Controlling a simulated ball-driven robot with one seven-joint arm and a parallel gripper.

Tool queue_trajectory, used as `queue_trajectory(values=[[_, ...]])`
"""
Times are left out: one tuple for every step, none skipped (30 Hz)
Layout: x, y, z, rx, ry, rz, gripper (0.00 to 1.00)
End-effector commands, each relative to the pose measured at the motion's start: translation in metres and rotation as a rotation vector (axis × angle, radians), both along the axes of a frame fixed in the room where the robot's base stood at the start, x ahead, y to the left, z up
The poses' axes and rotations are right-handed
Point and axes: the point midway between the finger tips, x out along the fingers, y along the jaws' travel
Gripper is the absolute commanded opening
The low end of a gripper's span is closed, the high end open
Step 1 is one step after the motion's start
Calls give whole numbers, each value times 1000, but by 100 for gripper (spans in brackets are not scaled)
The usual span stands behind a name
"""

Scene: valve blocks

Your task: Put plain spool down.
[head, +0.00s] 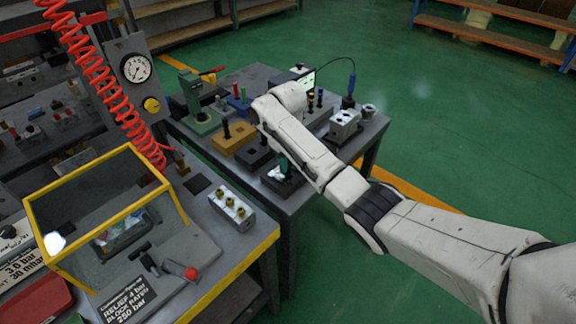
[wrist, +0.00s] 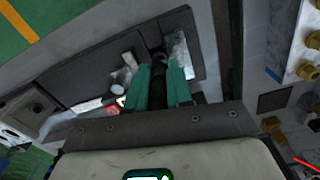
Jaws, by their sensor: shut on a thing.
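My gripper (wrist: 160,68) has two teal fingers shut on a dark, narrow spool (wrist: 157,82) in the wrist view. The spool stands between the fingers, and its lower end is hard to make out. In the head view my gripper (head: 284,166) is over the near corner of the dark bench, low above a small dark-and-light tray (head: 272,184). The spool itself cannot be made out there. The wrist view shows a bright metal patch (wrist: 183,52) beside the fingers. I cannot tell whether the spool touches the surface below.
A yellow block (head: 232,139) and a dark block stand behind my gripper. A silver valve block (head: 345,126) stands to the right. A silver block with brass fittings (head: 231,203) sits on the yellow-edged bench at left. Open green floor lies to the right.

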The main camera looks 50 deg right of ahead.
Motion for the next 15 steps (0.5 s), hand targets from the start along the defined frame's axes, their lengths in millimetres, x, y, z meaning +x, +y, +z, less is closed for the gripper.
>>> queue_trajectory(values=[[0,-1,-6,-1,1,-1,0],[0,-1,-9,-1,1,-1,0],[0,-1,-13,-1,0,-1,0],[0,-1,-14,-1,-1,-1,0],[0,-1,-15,-1,-1,-1,0],[0,-1,-16,-1,-2,-1,0],[0,-1,-16,-1,-2,-1,0],[0,-1,-16,-1,-2,-1,0],[0,-1,-16,-1,-2,-1,0],[0,-1,-16,-1,-2,-1,0],[0,-1,-16,-1,-2,-1,0],[0,-1,-16,-1,-2,-1,0],[0,-1,-16,-1,-2,-1,0],[0,-1,-17,-1,-2,-1,0],[0,0,-19,-1,-2,-1,0]])
